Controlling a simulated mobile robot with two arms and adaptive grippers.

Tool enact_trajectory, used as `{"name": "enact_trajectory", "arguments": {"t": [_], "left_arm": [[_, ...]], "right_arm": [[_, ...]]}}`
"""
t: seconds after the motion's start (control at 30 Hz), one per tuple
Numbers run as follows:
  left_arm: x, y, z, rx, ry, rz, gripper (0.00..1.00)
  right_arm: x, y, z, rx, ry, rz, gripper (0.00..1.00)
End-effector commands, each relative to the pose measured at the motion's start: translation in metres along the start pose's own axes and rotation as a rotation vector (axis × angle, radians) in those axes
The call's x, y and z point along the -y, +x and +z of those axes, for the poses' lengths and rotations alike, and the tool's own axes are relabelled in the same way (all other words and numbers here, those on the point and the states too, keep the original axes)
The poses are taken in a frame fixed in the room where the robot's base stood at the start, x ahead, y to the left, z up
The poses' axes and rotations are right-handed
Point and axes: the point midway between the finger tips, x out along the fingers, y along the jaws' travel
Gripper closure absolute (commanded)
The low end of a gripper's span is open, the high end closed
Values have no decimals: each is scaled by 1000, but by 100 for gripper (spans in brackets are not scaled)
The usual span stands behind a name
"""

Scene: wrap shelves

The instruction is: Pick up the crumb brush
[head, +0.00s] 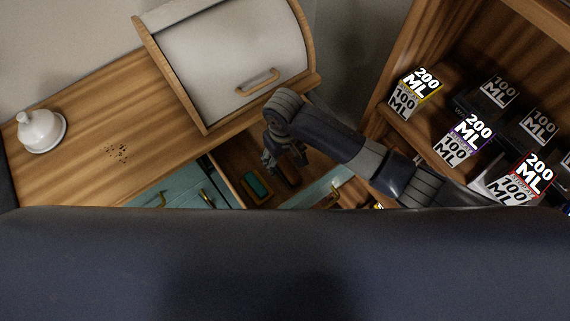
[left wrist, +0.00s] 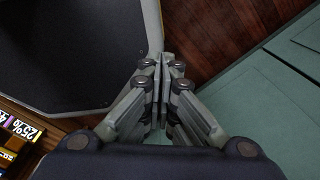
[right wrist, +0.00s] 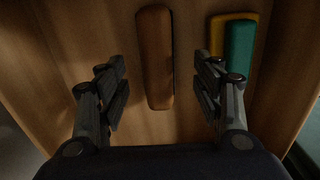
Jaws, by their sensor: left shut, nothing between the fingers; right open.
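A long brown wooden piece with rounded ends (right wrist: 155,58), which looks like the crumb brush, lies in an open wooden drawer; bristles are not visible. In the right wrist view it lies between and beyond the spread fingers of my right gripper (right wrist: 160,85), which is open and empty. In the head view my right gripper (head: 285,160) is over the drawer (head: 233,180), partly hiding the brush (head: 289,174). My left gripper (left wrist: 161,65) is shut and empty in the left wrist view, and is not visible in the head view.
A green and yellow sponge-like block (right wrist: 239,48) lies right of the brush, close to the right finger. The drawer walls stand on both sides. A wooden counter (head: 80,110) holds a bread box (head: 230,50), a white lidded dish (head: 40,131) and dark crumbs (head: 117,153). Shelves with boxes (head: 415,92) stand right.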

Motion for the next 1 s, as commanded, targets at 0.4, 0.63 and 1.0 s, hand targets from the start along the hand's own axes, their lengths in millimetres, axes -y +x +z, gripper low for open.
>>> {"name": "enact_trajectory", "arguments": {"t": [0.4,0.63,1.0], "left_arm": [[4,-4,-33,-49,1,-5,100],[2,-4,-15,-21,1,-2,100],[2,-4,-17,-24,1,-2,100]], "right_arm": [[-3,44,2,1,0,1,39],[-3,44,2,1,0,1,50],[-3,44,2,2,0,1,87]]}}
